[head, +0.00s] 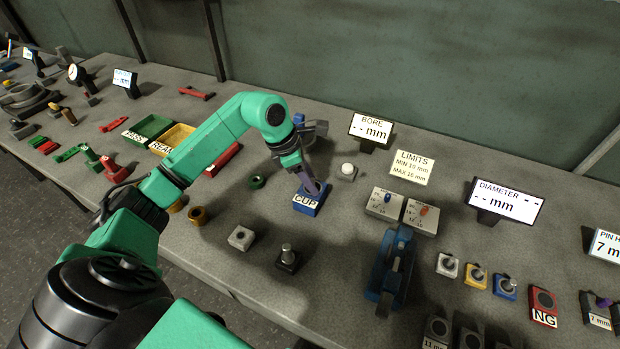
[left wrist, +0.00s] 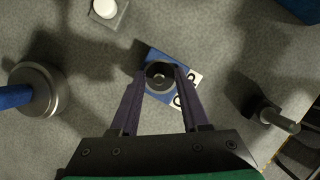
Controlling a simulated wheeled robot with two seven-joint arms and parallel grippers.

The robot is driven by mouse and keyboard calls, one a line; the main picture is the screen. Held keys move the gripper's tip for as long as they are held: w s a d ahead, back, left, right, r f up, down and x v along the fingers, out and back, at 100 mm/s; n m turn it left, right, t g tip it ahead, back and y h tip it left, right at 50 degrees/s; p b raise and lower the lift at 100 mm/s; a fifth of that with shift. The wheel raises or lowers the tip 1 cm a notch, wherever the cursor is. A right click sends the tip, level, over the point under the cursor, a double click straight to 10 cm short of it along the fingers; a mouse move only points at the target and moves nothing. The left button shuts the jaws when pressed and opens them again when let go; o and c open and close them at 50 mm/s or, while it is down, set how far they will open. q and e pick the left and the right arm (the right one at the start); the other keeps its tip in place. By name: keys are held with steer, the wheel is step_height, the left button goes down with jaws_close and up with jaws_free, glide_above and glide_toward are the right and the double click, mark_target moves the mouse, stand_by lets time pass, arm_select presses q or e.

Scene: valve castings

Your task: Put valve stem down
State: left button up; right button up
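My left gripper (head: 314,189) points down at the blue block marked CUP (head: 304,207) in the head view. In the left wrist view its two dark fingers (left wrist: 161,74) lie along both sides of a dark round piece, which I take to be the valve stem (left wrist: 160,77). The fingers appear to touch it on both sides. The piece is over the blue block (left wrist: 152,55), and the label is partly covered by a finger. Whether the stem rests in the block is hidden. My right gripper is not in view.
A dark block with an upright pin (head: 288,257) and a pale block (head: 241,238) stand nearer the front edge. A white-knobbed block (head: 347,171) is right of the gripper. A blue gauge (head: 392,270) stands farther right. Bare bench lies between them.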

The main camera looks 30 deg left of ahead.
arm_select(q)
steer(key=shift+r, duration=0.15)
steer(key=shift+a+r, duration=0.15)
steer(key=shift+r, duration=0.2)
steer(key=b+v, duration=0.1)
steer(key=v, duration=1)
steer(key=shift+r, duration=0.1)
